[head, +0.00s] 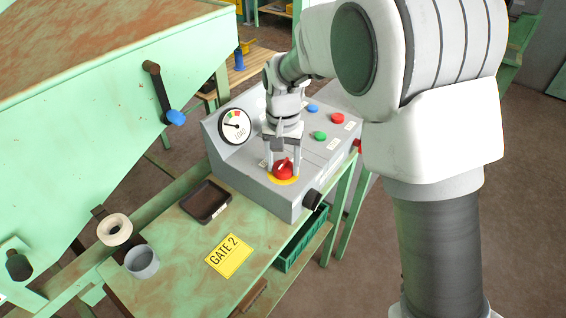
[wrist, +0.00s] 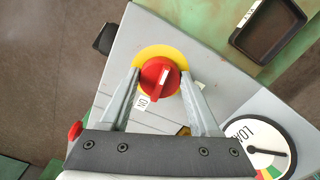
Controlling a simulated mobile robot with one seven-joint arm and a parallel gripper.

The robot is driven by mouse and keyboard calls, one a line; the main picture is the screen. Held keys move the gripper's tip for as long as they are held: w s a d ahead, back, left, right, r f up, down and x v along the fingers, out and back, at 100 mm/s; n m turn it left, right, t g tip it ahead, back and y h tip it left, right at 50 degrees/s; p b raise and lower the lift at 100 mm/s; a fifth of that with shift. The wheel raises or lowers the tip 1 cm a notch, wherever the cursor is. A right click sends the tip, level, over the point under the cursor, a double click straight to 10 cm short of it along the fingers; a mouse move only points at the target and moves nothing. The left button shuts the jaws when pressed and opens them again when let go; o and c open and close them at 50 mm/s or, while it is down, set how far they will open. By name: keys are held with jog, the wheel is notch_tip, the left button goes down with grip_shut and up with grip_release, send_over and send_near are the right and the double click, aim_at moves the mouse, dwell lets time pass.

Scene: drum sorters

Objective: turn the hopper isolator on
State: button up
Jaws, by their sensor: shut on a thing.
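The hopper isolator is a red rotary knob (head: 283,168) on a yellow disc, on the sloped top of a grey control box (head: 240,170). The red knob also shows in the wrist view (wrist: 158,77), with a pale line on its raised grip and a small label reading "ON" (wrist: 143,103) beside the disc. My gripper (head: 283,165) points down at the knob, with one finger on each side of it. In the wrist view my gripper (wrist: 160,85) has its fingertips against the knob's sides. The far side of the knob is hidden in the head view.
The box also carries a round dial gauge (head: 235,126), a green button (head: 320,136), a blue button (head: 312,108) and a red button (head: 337,118).

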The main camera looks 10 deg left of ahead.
aim_at(284, 165)
jog(key=o, duration=1.4)
jog(key=shift+c, duration=0.2)
notch_tip(284, 165, up, 18)
jog(key=p, duration=0.1)
jog(key=shift+f, duration=0.25)
jog(key=shift+d, duration=0.1)
jog(key=s+d+r+t+y, duration=0.1)
jog(key=s+d+r, duration=0.25)
jog(key=d, duration=0.45)
jog(key=s+d+r+t, duration=0.2)
jog(key=s+d, duration=0.2)
jog(key=d, duration=0.5)
jog(key=s+d+f+t+h, duration=0.1)
jog(key=s+d+f+t, duration=0.1)
jog(key=s+d+f, duration=0.3)
jog(key=s+d, duration=0.4)
jog(key=s, duration=0.2)
jog(key=shift+s+d+t, duration=0.3)
jog(key=shift+s+d, duration=0.1)
